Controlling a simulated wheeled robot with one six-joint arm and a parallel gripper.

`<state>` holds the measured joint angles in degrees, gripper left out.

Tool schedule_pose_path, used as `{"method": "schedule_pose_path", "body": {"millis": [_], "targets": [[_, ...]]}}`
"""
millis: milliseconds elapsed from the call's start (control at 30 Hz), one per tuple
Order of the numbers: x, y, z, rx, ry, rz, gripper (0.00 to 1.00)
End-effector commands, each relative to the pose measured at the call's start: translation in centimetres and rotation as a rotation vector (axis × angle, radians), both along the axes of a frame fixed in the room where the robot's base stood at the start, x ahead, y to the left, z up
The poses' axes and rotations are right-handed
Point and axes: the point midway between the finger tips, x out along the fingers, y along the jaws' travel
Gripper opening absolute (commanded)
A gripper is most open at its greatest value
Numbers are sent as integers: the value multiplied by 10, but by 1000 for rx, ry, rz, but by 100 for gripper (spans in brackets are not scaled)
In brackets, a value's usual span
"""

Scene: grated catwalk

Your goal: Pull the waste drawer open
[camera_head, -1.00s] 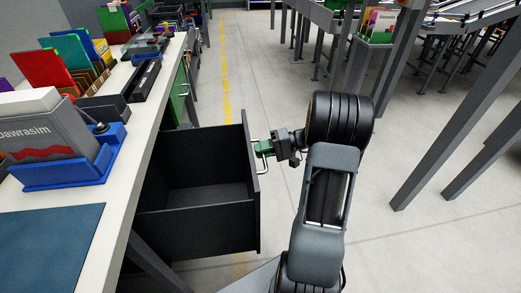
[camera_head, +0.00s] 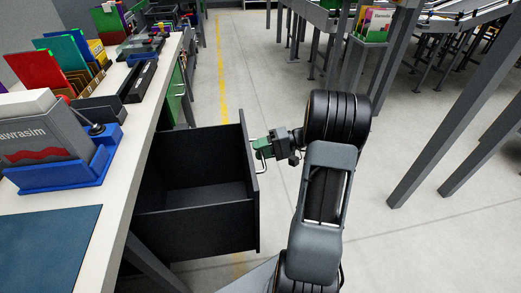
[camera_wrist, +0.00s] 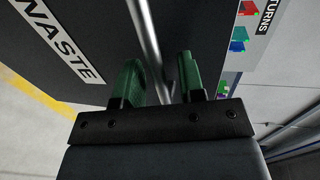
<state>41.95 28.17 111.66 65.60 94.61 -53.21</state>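The waste drawer (camera_head: 200,222) is a black box pulled well out from under the bench at left; its inside looks empty. In the wrist view its dark front carries a white "WASTE" label (camera_wrist: 62,38). Its pale bar handle (camera_wrist: 147,35) stands off the front and also shows in the head view (camera_head: 263,163). My gripper (camera_head: 257,147) is at the handle. In the wrist view the green fingers of my gripper (camera_wrist: 160,80) stand apart on either side of the bar. The bar is close to the left finger, and a gap shows before the right one.
The bench top (camera_head: 117,190) holds a blue bin (camera_head: 75,172) with a grey box, coloured folders and a dark blue mat (camera_head: 45,250). A green-fronted cabinet (camera_head: 178,90) is beyond the drawer. Grey posts (camera_head: 445,105) stand at right. The floor between is clear.

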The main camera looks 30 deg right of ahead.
Motion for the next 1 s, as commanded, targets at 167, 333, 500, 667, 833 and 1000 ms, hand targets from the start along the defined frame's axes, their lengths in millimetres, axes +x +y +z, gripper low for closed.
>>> {"method": "schedule_pose_path", "body": {"millis": [167,333,500,667,833,1000], "targets": [[-8,-22,6,0,-1,-4,36],[-20,-55,13,0,0,-4,36],[-31,-86,20,0,1,-3,36],[-40,-107,24,1,0,-2,36],[-45,-120,26,2,2,1,36],[-46,-124,27,0,1,1,36]]}}
